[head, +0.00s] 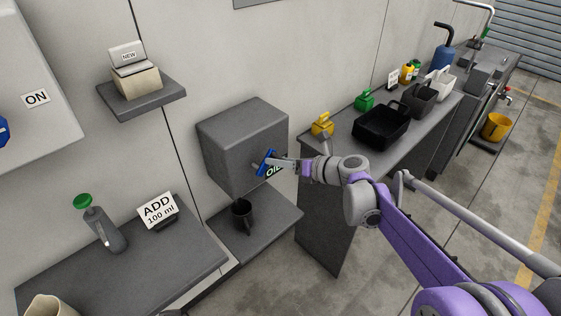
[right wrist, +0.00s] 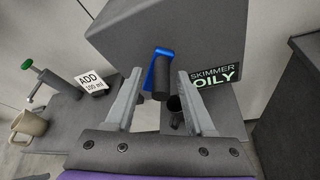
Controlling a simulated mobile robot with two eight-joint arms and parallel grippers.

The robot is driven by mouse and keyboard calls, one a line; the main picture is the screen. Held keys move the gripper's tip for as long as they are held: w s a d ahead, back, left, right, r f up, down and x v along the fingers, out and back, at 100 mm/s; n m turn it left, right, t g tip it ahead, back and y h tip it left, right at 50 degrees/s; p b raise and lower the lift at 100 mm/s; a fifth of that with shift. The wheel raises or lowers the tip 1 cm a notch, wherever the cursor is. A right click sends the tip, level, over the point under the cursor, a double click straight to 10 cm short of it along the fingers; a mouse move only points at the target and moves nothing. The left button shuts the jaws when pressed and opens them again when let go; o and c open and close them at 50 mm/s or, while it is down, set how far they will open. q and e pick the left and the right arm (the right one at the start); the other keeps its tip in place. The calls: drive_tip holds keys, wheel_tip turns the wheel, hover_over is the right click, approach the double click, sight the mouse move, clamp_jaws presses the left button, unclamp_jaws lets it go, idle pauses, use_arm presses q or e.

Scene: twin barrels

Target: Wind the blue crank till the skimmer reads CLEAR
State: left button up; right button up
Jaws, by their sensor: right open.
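The skimmer is a grey box (head: 232,150) on the wall, also large in the right wrist view (right wrist: 190,28). Its sign (right wrist: 216,76) reads SKIMMER OILY. The blue crank (head: 265,162) is on the box's front; in the right wrist view the blue arm (right wrist: 151,70) shows with a dark handle (right wrist: 161,80) pointing toward the camera. My right gripper (head: 277,164) is at the crank, partly covering the sign in the head view. In the right wrist view its open fingers (right wrist: 160,85) stand either side of the handle, with gaps. My left gripper is not in view.
A dark cup (head: 241,215) stands on the shelf (head: 268,231) below the box. To the left are a green-topped bottle (head: 104,228) and an ADD 100 ml sign (head: 158,210). To the right, a counter holds yellow and green cans and a black tray (head: 366,138).

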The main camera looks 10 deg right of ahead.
drive_tip(key=v, duration=1)
drive_tip(key=shift+s+d, duration=0.25)
drive_tip(key=shift+d, duration=0.05)
drive_tip(key=shift+r, duration=0.1)
drive_tip(key=s+a+f+n+g+h+p, duration=0.1)
drive_tip(key=s+f+n+g+h+p, duration=0.1)
drive_tip(key=s+n, duration=0.6)
drive_tip(key=s+a+f+n+g+h+p, duration=0.2)
drive_tip(key=s+n+h+p, duration=0.1)
drive_tip(key=s+n, duration=0.55)
drive_tip(key=s+d+f+n+h+p, duration=0.3)
drive_tip(key=s+d+n+h, duration=0.2)
drive_tip(key=s+n, duration=0.5)
drive_tip(key=n, duration=0.6)
drive_tip(key=shift+d, duration=0.4)
